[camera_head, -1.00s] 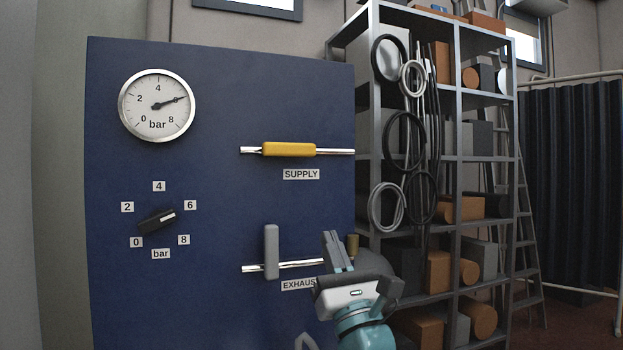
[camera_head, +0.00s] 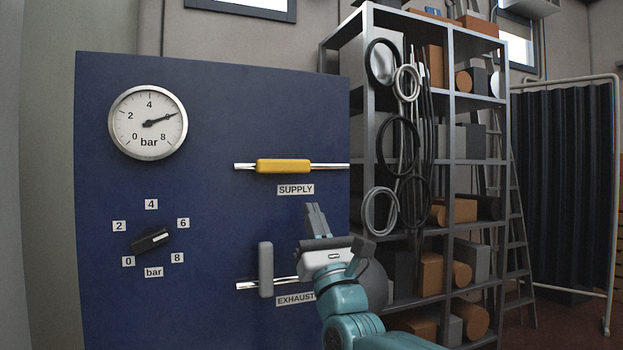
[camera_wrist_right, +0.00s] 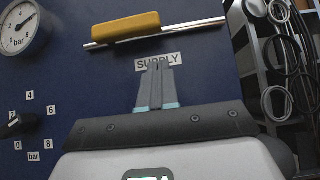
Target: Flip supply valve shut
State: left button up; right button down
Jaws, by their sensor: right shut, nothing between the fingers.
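The supply valve's yellow handle (camera_head: 283,166) lies level along its silver pipe on the blue panel, above the SUPPLY label (camera_head: 296,190). It also shows at the top of the right wrist view (camera_wrist_right: 126,27). My right gripper (camera_head: 315,207) is shut and empty, below the SUPPLY label and below the yellow handle, apart from it. In the right wrist view its closed fingertips (camera_wrist_right: 158,64) overlap the label. The grey exhaust handle (camera_head: 266,269) stands upright across the lower pipe, left of my right gripper. My left gripper is not in view.
The pressure gauge (camera_head: 148,122) reads about 6 bar. The black knob (camera_head: 151,240) sits below it on the panel. A metal shelf (camera_head: 447,150) with hanging hoses and boxes stands right of the panel. The panel's face around the supply handle is clear.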

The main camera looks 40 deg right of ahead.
aim_at(284, 167)
jog(key=shift+h, duration=0.3)
jog(key=r, duration=0.2)
jog(key=w+r+p, duration=0.1)
jog(key=r, duration=0.1)
jog(key=shift+d+r+p, duration=0.15)
jog(key=shift+r+p, duration=0.15)
jog(key=shift+r, duration=0.1)
jog(key=shift+s, duration=0.1)
